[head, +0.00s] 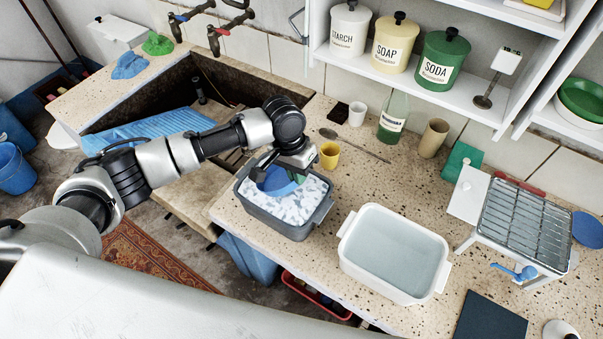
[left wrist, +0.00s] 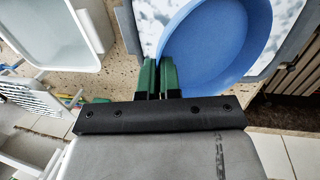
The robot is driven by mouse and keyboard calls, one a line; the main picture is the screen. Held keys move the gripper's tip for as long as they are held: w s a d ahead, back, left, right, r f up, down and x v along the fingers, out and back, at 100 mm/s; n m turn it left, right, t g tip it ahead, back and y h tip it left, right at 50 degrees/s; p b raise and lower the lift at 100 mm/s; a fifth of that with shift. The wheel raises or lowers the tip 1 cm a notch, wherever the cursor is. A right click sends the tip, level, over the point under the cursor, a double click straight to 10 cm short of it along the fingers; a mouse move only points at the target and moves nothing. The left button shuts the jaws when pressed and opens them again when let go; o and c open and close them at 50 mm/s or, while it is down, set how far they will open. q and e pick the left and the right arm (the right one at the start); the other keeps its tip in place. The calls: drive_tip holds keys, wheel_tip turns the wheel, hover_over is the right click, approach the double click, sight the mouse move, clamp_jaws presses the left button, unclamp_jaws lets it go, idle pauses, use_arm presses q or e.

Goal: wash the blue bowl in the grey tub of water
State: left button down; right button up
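The grey tub (head: 282,226) stands on the speckled stone counter, with white foamy patches on its water. The blue bowl (head: 275,180) is tilted at the tub's back part, at or just above the foam; how deep it sits is hard to tell. My left gripper (head: 296,170) is over the tub, its tips partly hidden by its own body. In the left wrist view its green fingers (left wrist: 158,76) are close together at the rim of the blue bowl (left wrist: 228,38), and look closed on it. My right gripper is not in view.
A white tub (head: 372,285) of clear water stands right of the grey one. A yellow cup (head: 329,155) is close behind the grey tub. A metal rack (head: 522,225) stands at the right. The sunken stone trough (head: 205,85) lies at the left, with a blue ribbed board (head: 150,128).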

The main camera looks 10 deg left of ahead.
use_arm(q)
drive_tip(key=shift+f+b, duration=0.35)
drive_tip(key=shift+f, duration=0.2)
drive_tip(key=shift+f+b, duration=0.55)
drive_tip(key=shift+b, duration=0.1)
drive_tip(key=shift+f, duration=0.7)
drive_tip(key=shift+f+b, duration=1.4)
drive_tip(key=shift+f, duration=1.85)
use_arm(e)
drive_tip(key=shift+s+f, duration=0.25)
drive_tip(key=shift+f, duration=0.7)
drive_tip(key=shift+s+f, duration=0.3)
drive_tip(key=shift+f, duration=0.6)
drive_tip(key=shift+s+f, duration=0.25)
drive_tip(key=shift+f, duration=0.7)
use_arm(q)
drive_tip(key=shift+r, duration=0.1)
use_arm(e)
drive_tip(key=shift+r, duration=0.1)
use_arm(q)
wheel_tip(320, 180, up, 12)
drive_tip(key=p, duration=1.4)
drive_tip(key=shift+r, duration=0.2)
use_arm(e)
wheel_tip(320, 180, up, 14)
use_arm(q)
drive_tip(key=shift+f, duration=0.1)
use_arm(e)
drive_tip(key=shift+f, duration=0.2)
